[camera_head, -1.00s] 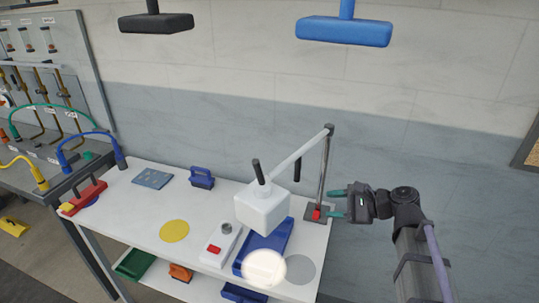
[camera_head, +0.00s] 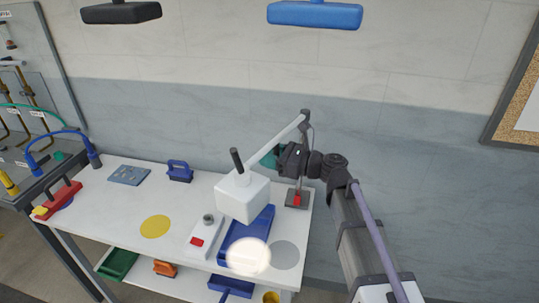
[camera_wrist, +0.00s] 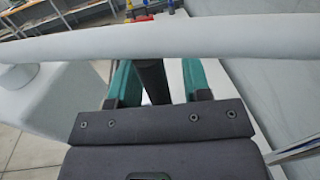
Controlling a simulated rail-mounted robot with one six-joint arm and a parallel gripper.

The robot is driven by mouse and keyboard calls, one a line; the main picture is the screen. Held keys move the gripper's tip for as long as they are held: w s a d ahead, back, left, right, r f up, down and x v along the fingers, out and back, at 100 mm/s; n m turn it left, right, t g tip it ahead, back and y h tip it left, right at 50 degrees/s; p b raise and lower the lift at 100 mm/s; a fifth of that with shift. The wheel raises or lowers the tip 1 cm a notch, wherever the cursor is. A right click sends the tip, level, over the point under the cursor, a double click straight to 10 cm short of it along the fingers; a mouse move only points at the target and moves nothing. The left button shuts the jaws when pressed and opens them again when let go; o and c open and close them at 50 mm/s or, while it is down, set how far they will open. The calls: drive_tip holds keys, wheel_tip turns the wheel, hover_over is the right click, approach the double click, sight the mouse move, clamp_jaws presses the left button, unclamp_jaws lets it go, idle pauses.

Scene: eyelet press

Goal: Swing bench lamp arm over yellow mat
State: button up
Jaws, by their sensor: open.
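The bench lamp's white head (camera_head: 242,200) hangs over the blue tray at the bench's right. Its pale arm (camera_head: 275,142) runs from the head up to the top of a post at the back right, and also crosses the wrist view (camera_wrist: 170,38). The yellow mat (camera_head: 155,226) is a flat disc left of the head. My gripper (camera_head: 268,157) is open just below the lamp arm, between head and post. In the wrist view, a dark upright grip (camera_wrist: 152,82) stands between the teal fingers; contact cannot be told. The grip is hidden in the head view.
A white box with a red button (camera_head: 197,241) stands between mat and blue tray (camera_head: 250,228). A grey disc (camera_head: 285,254) lies right of the tray, near the lit spot (camera_head: 248,257).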

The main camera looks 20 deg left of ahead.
drive_tip(key=shift+a, duration=0.15)
clamp_jaws()
idle(0.4)
